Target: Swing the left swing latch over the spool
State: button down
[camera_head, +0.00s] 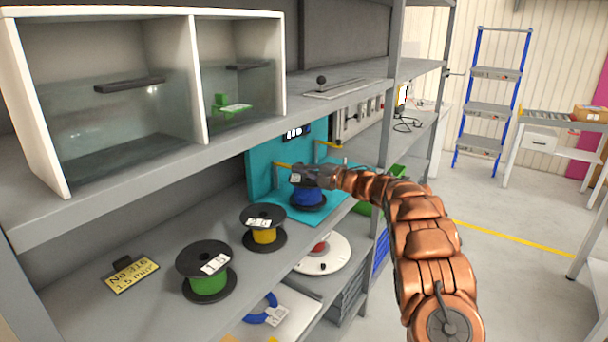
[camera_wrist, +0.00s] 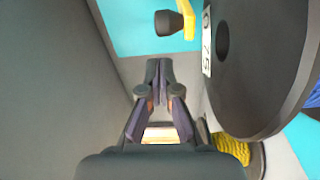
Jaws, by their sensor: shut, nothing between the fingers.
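The spool (camera_head: 307,196) with blue cable sits on a teal stand (camera_head: 259,170). Its dark flange (camera_wrist: 262,50), with a white label, fills the right of the wrist view. The left swing latch (camera_head: 283,165) is a yellow arm projecting from the teal back panel, left of the spool. In the wrist view a yellow latch (camera_wrist: 189,20) with a dark knob shows at the top, beside the flange; it appears to be the left one. My gripper (camera_wrist: 158,68) is shut and empty, apart from the latch, beside the flange. In the head view my gripper (camera_head: 299,176) partly hides the spool.
A second yellow latch (camera_head: 328,145) is on the right of the panel. A yellow-cable reel (camera_head: 264,235) and a green-cable reel (camera_head: 208,284) stand on the same shelf. The upper shelf (camera_head: 240,140) runs above the workspace. A grey surface (camera_wrist: 45,90) is left of my gripper.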

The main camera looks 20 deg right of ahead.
jog(key=shift+s+a+f+b, duration=0.15)
jog(key=shift+s+a+b, duration=0.35)
jog(key=shift+a+b, duration=0.1)
jog(key=s+d+b, duration=0.2)
jog(key=s+d, duration=0.3)
jog(key=d, duration=0.4)
jog(key=w+d+r+m+t+h, duration=0.1)
jog(key=w+r+m+t+h, duration=0.2)
jog(key=w+r+m+h, duration=0.35)
jog(key=s+r+m+g+h, duration=0.2)
jog(key=s+r+m+h, duration=0.2)
jog(key=s+m+h, duration=0.5)
jog(key=s+a+f+m+g+y, duration=0.1)
jog(key=s+a+f+m+g, duration=0.2)
jog(key=s+a, duration=0.7)
jog(key=s+a+f+m+g+y+p, duration=0.1)
jog(key=s+a+f+g, duration=0.7)
jog(key=s, duration=1.7)
jog(key=s+a+f+m+g+y, duration=0.2)
jog(key=s+a+f+m+g, duration=0.3)
jog(key=s+a+f, duration=0.5)
jog(key=s+a+g, duration=0.1)
jog(key=s, duration=0.7)
jog(key=shift+s+a+f+p, duration=0.2)
jog(key=shift+s+a+p, duration=0.1)
jog(key=shift+a, duration=0.1)
